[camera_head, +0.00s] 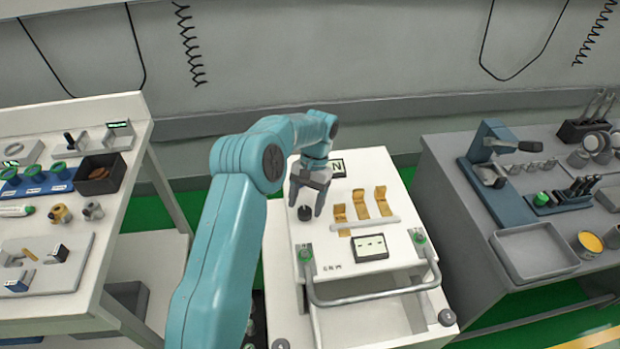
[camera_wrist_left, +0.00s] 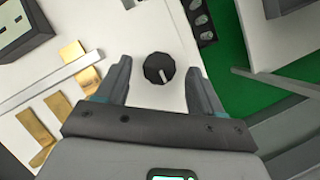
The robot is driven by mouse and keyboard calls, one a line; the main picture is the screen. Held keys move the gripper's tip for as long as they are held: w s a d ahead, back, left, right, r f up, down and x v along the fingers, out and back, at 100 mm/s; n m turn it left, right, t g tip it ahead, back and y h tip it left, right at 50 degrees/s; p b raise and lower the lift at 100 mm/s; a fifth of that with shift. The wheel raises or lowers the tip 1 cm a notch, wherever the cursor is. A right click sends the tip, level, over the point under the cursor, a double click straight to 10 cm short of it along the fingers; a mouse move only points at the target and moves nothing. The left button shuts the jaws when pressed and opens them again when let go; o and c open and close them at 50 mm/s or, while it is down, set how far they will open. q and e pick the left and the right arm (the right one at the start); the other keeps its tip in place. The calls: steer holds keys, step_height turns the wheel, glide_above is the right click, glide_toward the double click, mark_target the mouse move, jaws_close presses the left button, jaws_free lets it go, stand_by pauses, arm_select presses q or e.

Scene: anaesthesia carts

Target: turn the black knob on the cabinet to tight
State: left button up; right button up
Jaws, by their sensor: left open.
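The black knob (camera_head: 304,213) sits on the white top of the cabinet (camera_head: 283,262), near its left edge. In the left wrist view the knob (camera_wrist_left: 159,68) is round and faceted, with a white pointer line running from its middle toward the lower right. My left gripper (camera_head: 306,208) is over the knob, fingers pointing down. In the left wrist view the gripper (camera_wrist_left: 157,80) is open, with one finger on each side of the knob and a gap on both sides. It is not gripping the knob. My right gripper is not in view.
Brass hinged latches (camera_head: 361,204) and a white bar (camera_head: 352,229) lie right of the knob. A metal handle (camera_head: 370,297) runs along the cabinet front. A loaded white table (camera_head: 130,150) stands left, and a grey bench (camera_head: 440,170) with tools stands right.

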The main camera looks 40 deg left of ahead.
arm_select(q)
steer(key=p+v, duration=1.5)
steer(key=p, duration=0.1)
steer(key=shift+s+p, duration=0.15)
steer(key=shift+p, duration=0.25)
steer(key=shift+d, duration=0.15)
